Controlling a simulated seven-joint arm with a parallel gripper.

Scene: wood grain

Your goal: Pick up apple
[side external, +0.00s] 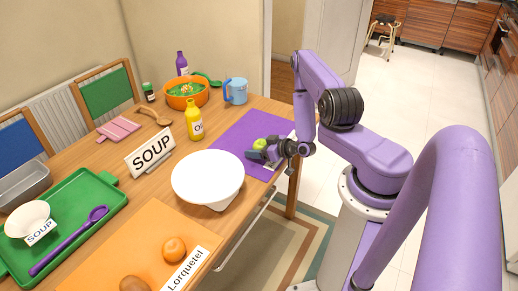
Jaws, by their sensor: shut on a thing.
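A green apple (260,143) sits at my gripper (262,152) over the purple mat (229,136) near the table's right edge. My gripper is shut on the apple. The gripper's dark fingers hide the lower part of the apple. I cannot tell whether the apple touches the mat.
A white bowl (207,175) stands just in front of the mat. A yellow bottle (194,119), a blue cup (236,91) and an orange bowl (187,94) stand behind. A SOUP sign (151,151) and a green tray (92,184) are to the left.

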